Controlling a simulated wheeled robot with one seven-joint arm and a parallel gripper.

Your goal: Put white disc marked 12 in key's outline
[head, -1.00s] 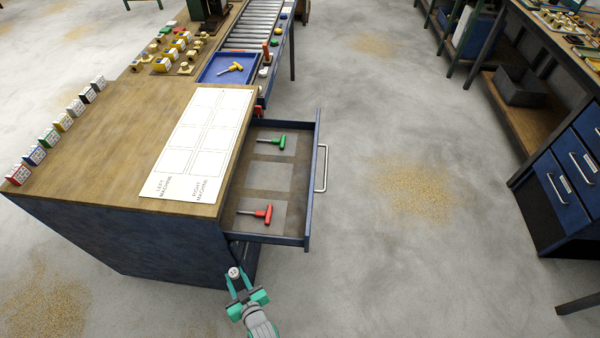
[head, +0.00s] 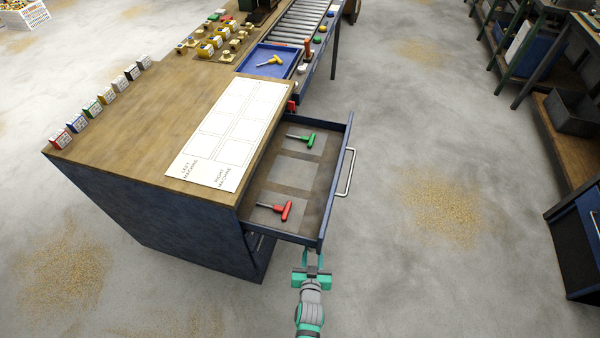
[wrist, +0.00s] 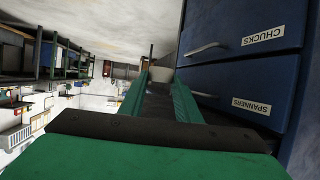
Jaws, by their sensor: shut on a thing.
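My gripper (head: 313,258) is low in front of the open drawer (head: 335,190), its fingertips close to or partly behind the drawer's front. In the wrist view a pale, rounded piece (wrist: 162,74) sits between the fingertips; its number cannot be read. The disc is hidden in the head view. Inside the drawer, a green T-handled key (head: 305,139) lies on a lighter patch at the far end, and a red one (head: 284,209) on the near patch. The middle patch (head: 294,171) is bare. A yellow T-handled key (head: 270,61) lies in a blue tray (head: 243,68).
A white chart (head: 230,130) lies on the bench top beside the drawer. Several small labelled boxes (head: 92,107) line its left edge. In the wrist view, closed drawers labelled CHUCKS (wrist: 235,35) and SPANNERS stand at right. Open floor (head: 400,270) lies right of the bench.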

